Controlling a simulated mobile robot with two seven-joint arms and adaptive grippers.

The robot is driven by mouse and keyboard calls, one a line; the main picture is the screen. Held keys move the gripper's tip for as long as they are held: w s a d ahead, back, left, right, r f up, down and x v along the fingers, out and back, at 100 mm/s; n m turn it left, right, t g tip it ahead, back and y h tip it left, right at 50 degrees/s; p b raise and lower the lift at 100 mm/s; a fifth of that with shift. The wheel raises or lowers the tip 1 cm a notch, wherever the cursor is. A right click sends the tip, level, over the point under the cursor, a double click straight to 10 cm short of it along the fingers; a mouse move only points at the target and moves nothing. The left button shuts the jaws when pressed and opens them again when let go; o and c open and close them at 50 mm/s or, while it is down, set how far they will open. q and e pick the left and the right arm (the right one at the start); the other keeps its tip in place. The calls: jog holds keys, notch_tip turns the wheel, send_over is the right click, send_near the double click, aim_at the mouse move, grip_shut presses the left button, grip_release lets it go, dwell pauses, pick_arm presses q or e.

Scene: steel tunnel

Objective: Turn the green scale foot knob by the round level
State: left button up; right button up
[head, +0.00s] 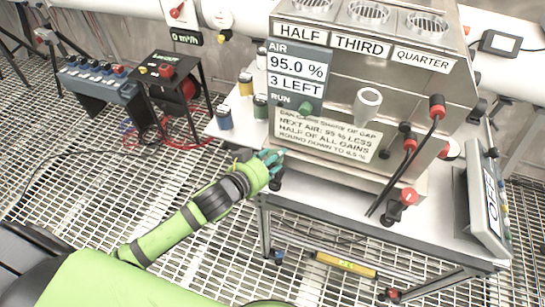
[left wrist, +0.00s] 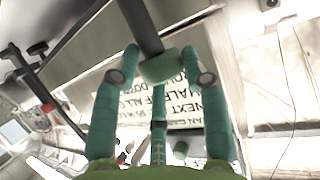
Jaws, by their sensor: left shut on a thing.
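My left gripper (head: 272,161) is at the front left corner of the table, low beside the big metal machine (head: 452,102). Its teal fingers are closed in. In the left wrist view, the fingers of the left gripper (left wrist: 162,62) are on both sides of a green knob-like piece (left wrist: 163,67), and a dark bar runs up from it. In the head view the hand hides this piece. I cannot make out the round level. My right gripper is not in view.
The machine carries a printed sign (head: 325,135) close to the hand. Small jars (head: 224,117) stand on the table's left end. A tilted display (head: 488,205) is at the right.

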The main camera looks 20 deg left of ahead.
pick_arm(q)
jog(key=o, duration=1.1)
jog(key=shift+w+a+r, duration=0.1)
jog(key=shift+w+r, duration=0.15)
jog(key=shift+r, duration=0.15)
jog(key=shift+f, duration=0.15)
jog(key=shift+s, duration=0.15)
jog(key=v, duration=1.1)
jog(key=shift+s+a, duration=0.1)
jog(key=shift+s, duration=0.3)
